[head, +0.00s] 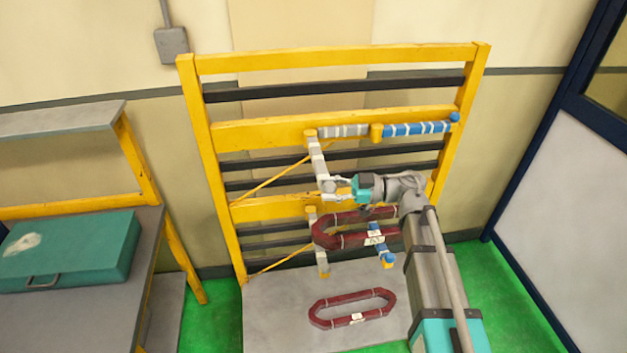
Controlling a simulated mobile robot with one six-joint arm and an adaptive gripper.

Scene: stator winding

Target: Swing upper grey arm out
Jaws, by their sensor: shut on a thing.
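The upper grey arm (317,157), wrapped with white bands, runs from a yellow pivot on the yellow rack's middle beam down and toward me. My gripper (335,187) is at its free end and is shut on it; the fingers are small in this view and partly merge with the arm's end. A lower grey arm (322,257) juts out from the rack below, beside a dark red coil (325,233) that hangs there.
The yellow rack (188,100) stands at the wall. An upper blue arm (415,129) lies along it at right; a lower blue arm (387,259) juts out. Another red coil (335,320) lies on the grey floor plate (270,310). A bench with a green case (75,250) is at left.

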